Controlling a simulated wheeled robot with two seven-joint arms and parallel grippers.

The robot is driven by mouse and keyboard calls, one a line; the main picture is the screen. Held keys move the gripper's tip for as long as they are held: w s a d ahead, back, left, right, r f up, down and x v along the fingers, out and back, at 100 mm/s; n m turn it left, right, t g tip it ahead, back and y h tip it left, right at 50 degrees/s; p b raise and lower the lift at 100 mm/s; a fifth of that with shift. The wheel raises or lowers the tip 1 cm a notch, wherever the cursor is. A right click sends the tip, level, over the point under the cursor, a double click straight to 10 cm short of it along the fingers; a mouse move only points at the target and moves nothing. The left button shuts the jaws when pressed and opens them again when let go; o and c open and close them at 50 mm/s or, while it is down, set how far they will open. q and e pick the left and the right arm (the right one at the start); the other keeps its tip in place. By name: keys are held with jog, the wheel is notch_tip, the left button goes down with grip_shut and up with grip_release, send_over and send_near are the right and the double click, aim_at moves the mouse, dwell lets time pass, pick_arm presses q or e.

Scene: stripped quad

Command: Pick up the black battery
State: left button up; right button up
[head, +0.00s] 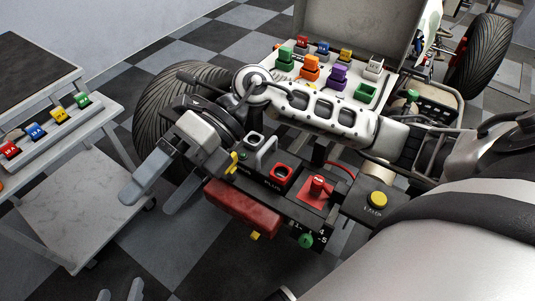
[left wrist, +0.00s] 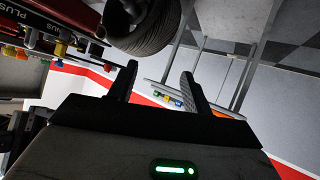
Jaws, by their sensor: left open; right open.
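No separate black battery stands out. A black box (head: 258,178) marked PLUS sits at the near end of the quad, with a red-rimmed socket and a grey handle on top; I cannot tell whether it is the battery. My right gripper (head: 152,200) is open and empty, left of this box and apart from it, over the floor. My left gripper (head: 120,287) is open and empty at the bottom edge, with only its fingertips showing. In the left wrist view its two fingers (left wrist: 158,85) are spread with nothing between them.
A trolley (head: 75,200) at the left carries coloured fuses. The quad's tyre (head: 165,95) stands behind my right gripper. A red switch (head: 317,187) and yellow button (head: 377,199) are right of the box. Coloured relays (head: 310,68) stand farther back. Floor is clear at lower left.

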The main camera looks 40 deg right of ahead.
jog(key=w+d+f+n+t+h, duration=0.1)
jog(key=w+d+f+h, duration=0.3)
jog(key=d, duration=0.3)
jog(key=m+t+h+b, duration=0.2)
jog(key=t+h+b, duration=0.1)
jog(key=h, duration=0.7)
send_over(266, 158)
notch_tip(266, 158, down, 9)
jog(key=shift+s+r, duration=0.1)
jog(key=shift+s, duration=0.05)
notch_tip(266, 158, down, 5)
jog(key=shift+f+b, duration=0.1)
jog(key=shift+b, duration=0.4)
jog(key=shift+f, duration=0.25)
jog(key=c, duration=1.8)
pick_arm(q)
notch_tip(266, 158, down, 6)
jog(key=d+g, duration=0.1)
jog(key=shift+w+d, duration=0.2)
jog(key=shift+w, duration=0.25)
pick_arm(e)
jog(key=shift+r, duration=0.25)
jog(key=shift+c, duration=0.8)
